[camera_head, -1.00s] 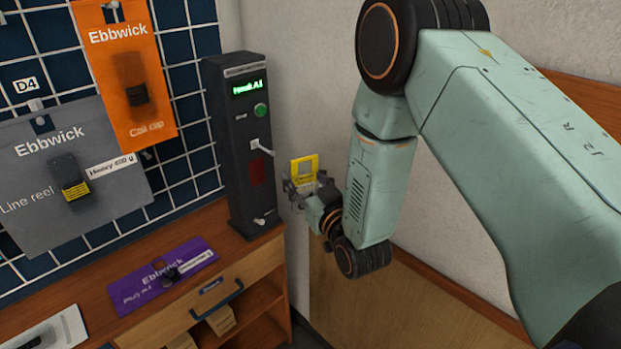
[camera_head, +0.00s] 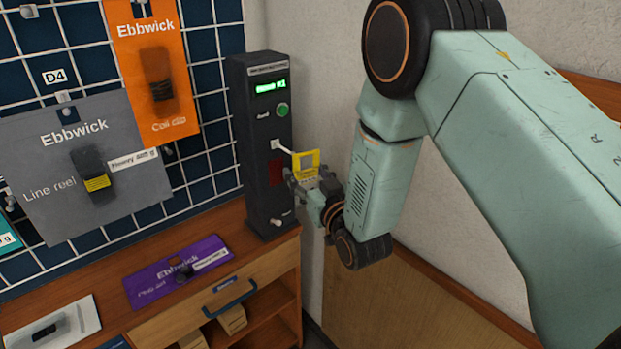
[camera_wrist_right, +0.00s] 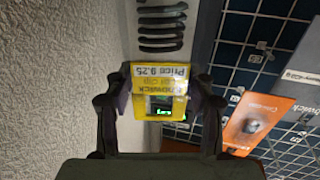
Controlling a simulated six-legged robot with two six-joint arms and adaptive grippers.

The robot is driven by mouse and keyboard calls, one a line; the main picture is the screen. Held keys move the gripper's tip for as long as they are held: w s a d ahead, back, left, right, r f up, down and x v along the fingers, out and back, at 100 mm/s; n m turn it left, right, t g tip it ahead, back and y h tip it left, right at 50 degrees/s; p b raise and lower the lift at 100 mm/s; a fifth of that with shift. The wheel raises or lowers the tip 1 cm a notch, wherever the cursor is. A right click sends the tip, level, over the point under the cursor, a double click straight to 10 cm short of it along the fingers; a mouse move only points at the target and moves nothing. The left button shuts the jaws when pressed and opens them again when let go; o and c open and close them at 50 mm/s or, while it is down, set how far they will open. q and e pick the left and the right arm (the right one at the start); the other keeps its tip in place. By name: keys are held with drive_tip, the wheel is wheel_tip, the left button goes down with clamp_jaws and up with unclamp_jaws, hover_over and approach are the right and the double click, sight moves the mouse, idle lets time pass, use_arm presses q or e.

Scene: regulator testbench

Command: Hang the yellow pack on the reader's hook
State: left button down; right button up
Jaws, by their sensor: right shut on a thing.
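The yellow pack (camera_head: 306,160) is upright in my right gripper (camera_head: 312,184), just right of the reader's upper hook (camera_head: 283,148). In the head view the hook's tip and the pack's left edge nearly meet; I cannot tell whether they touch. The dark reader (camera_head: 262,200) stands on the bench with a lit green display. In the right wrist view the pack (camera_wrist_right: 160,76), with a price label, sits between the fingers of my right gripper (camera_wrist_right: 160,100), and green display text shows through its opening. The hook is not clear there. My left gripper is not in view.
A green button (camera_head: 282,110) is above the hook and a second small peg (camera_head: 277,221) is low on the reader. The wall is close on the right. Orange (camera_head: 150,50) and grey (camera_head: 50,205) packs hang left; a purple pack (camera_head: 150,286) lies on the bench.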

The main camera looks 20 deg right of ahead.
drive_tip(key=shift+w, duration=0.3)
drive_tip(key=shift+w+a+b, duration=0.3)
drive_tip(key=shift+w+a, duration=0.15)
drive_tip(key=shift+w, duration=0.05)
drive_tip(key=shift+w+a+f, duration=0.15)
drive_tip(key=shift+w, duration=0.75)
drive_tip(key=shift+w+a+f+b, duration=0.15)
drive_tip(key=shift+w+a+b, duration=0.1)
drive_tip(key=shift+w+b, duration=0.35)
drive_tip(key=shift+w+a+f+b, duration=0.2)
drive_tip(key=shift+w+b, duration=0.15)
drive_tip(key=shift+w, duration=0.3)
drive_tip(key=shift+w+a, duration=0.15)
drive_tip(key=o, duration=1.2)
